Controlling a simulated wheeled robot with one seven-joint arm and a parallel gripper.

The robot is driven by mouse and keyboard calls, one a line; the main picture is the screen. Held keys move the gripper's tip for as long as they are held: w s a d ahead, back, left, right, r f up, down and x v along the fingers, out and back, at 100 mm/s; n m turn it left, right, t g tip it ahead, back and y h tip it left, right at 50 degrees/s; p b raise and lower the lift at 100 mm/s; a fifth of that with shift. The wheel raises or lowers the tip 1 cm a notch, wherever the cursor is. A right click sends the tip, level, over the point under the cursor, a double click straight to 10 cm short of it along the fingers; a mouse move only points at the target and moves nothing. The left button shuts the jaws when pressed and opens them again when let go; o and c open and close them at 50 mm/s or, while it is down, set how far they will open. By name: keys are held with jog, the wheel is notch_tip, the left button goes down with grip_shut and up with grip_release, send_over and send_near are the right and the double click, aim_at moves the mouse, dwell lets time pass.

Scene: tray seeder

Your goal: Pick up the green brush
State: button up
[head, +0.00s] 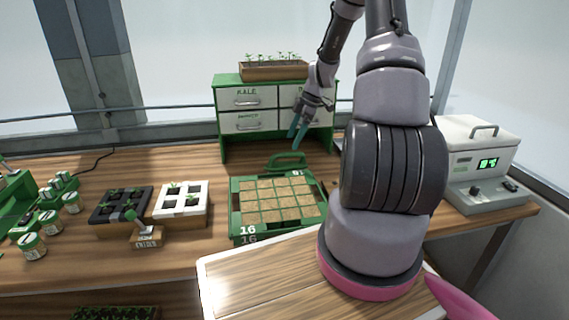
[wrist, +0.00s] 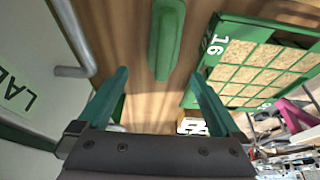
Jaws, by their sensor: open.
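The green brush (head: 287,161) lies on the wooden bench between the seedling tray and the drawer cabinet. In the wrist view the brush (wrist: 166,38) is a long green shape at top centre, in line with the gap between my fingers; its upper end is cut off by the frame. My gripper (head: 298,132) is above and behind the brush in the head view, in front of the drawers. Its two teal fingers are spread, with nothing between them in the wrist view (wrist: 160,76). I see no contact with the brush.
The green tray of brown cells marked 16 (head: 235,205) is just in front of the brush. The green-framed drawer cabinet (head: 225,130) stands close behind. A white device (head: 480,150) is at right. Black and white pots (head: 180,218) and jars stand at left.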

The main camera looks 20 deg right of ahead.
send_over(285, 164)
jog(key=d, duration=0.2)
jog(key=f, duration=0.4)
jog(key=shift+a+f, duration=0.2)
jog(key=shift+f, duration=0.1)
jog(key=shift+s+x, duration=0.2)
jog(key=shift+x, duration=1.15)
jog(key=shift+s+x, duration=0.2)
jog(key=shift+x, duration=1.15)
jog(key=shift+d, duration=0.1)
jog(key=c, duration=1.4)
notch_tip(285, 164, up, 10)
jog(key=o, duration=0.8)
jog(key=shift+c, duration=0.2)
jog(key=c, duration=0.5)
jog(key=shift+o, duration=0.2)
jog(key=shift+d, duration=0.1)
